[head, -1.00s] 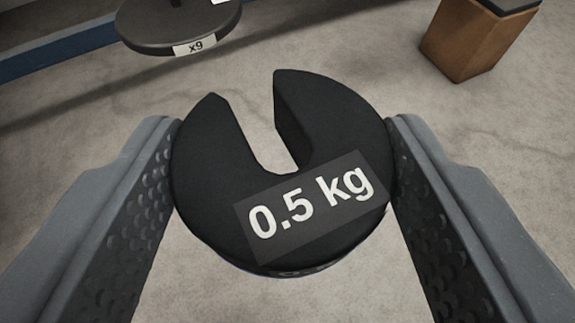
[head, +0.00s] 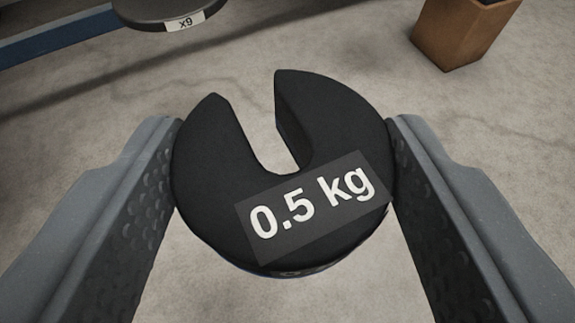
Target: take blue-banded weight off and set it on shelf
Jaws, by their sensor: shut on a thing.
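A black slotted weight (head: 210,210) marked "0.5 kg" fills the middle of the head view. Its slot opens toward the top of the picture. A thin strip of blue shows on its lower edge; most of its side is hidden. My gripper (head: 285,165) is shut on the weight, with one finger touching its left side and one its right. The weight is held above the floor. A dark round plate (head: 140,14) with an "x9" label is at the upper left, apart from the weight. I cannot make out a shelf.
A brown box-like block (head: 455,35) stands on the floor at the upper right. A blue rail (head: 60,38) runs along the upper left. The pale floor (head: 330,45) between them is clear.

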